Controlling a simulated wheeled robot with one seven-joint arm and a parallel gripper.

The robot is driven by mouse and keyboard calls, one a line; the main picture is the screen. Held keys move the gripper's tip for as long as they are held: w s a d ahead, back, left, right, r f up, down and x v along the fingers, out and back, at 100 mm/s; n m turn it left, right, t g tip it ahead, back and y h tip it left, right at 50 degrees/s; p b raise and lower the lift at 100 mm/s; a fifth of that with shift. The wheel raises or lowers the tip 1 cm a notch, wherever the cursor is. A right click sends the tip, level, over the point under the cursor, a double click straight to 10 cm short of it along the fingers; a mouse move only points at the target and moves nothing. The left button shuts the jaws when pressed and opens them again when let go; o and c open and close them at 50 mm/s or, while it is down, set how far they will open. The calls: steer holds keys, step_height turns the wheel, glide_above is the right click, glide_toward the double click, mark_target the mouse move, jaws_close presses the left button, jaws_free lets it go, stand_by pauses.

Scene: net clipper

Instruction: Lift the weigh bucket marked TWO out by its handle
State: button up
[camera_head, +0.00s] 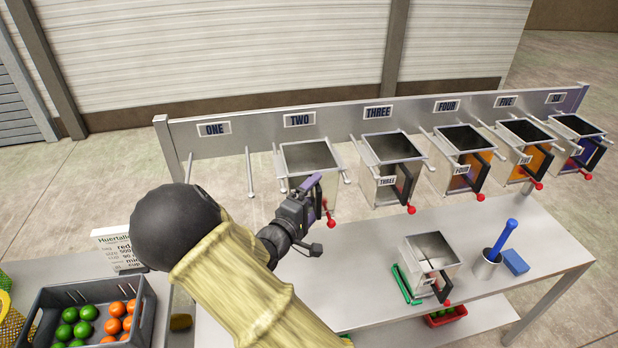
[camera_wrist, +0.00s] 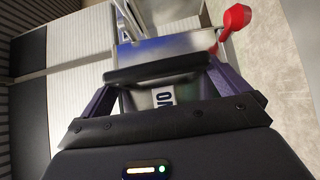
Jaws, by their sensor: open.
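The weigh bucket marked TWO (camera_head: 312,160) is a grey metal box hanging on its rails under the TWO plate (camera_head: 300,119). Its front is mostly hidden behind my gripper (camera_head: 312,192) in the head view. In the wrist view, its black handle (camera_wrist: 155,69) runs across between the purple fingers of my gripper (camera_wrist: 160,92). The fingers are apart, one near each end of the handle; I cannot tell whether they touch it. Part of the bucket's label (camera_wrist: 165,96) shows behind the handle. A red-knobbed lever (camera_wrist: 235,18) is beside the bucket, and its knob also shows in the head view (camera_head: 331,222).
Bucket THREE (camera_head: 385,180) hangs close on the right, with more buckets beyond. The rails under ONE (camera_head: 250,175) are empty. On the bench (camera_head: 365,290) stand another bucket (camera_head: 428,255), a cup with a blue tool (camera_head: 488,265) and a blue block (camera_head: 515,261). A fruit crate (camera_head: 145,318) is at lower left.

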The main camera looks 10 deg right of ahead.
steer(key=shift+s, duration=0.2)
steer(key=shift+w+a, duration=0.1)
steer(key=c, duration=1.1)
steer(key=shift+r, duration=0.1)
